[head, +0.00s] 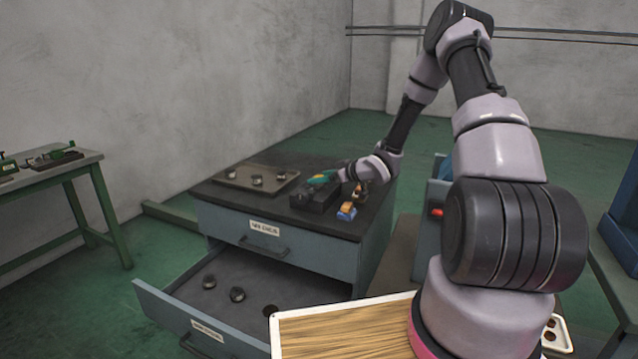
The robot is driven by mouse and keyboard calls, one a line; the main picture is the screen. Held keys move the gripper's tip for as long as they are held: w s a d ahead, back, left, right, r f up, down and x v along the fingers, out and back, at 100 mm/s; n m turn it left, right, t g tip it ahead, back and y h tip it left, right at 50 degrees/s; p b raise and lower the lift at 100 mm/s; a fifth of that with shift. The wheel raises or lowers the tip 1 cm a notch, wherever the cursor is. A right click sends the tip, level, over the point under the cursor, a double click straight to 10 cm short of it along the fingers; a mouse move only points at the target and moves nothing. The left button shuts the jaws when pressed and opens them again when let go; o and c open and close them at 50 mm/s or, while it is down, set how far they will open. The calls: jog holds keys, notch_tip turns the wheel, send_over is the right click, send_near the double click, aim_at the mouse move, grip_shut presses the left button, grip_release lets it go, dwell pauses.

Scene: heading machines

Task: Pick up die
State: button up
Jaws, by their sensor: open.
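Several small round dark pieces that look like dies sit on a shallow tray (272,178) on the cabinet top; one of these pieces (257,180) is near the tray's middle. More round pieces lie in the open drawer (205,268), including one piece (237,294) near its middle. My gripper (338,182) is open, low over the cabinet top beside a black block (312,197), right of the tray. It is too small in view to tell whether it touches anything. I cannot tell which piece is the die.
The grey-blue cabinet (270,250) has a labelled closed upper drawer; the lower drawer is pulled out toward me. A small blue and orange object (347,212) sits near the top's front edge. A green-legged bench (60,175) stands left. Open green floor lies between bench and cabinet.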

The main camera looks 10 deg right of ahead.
jog(key=shift+a, duration=0.1)
grip_shut()
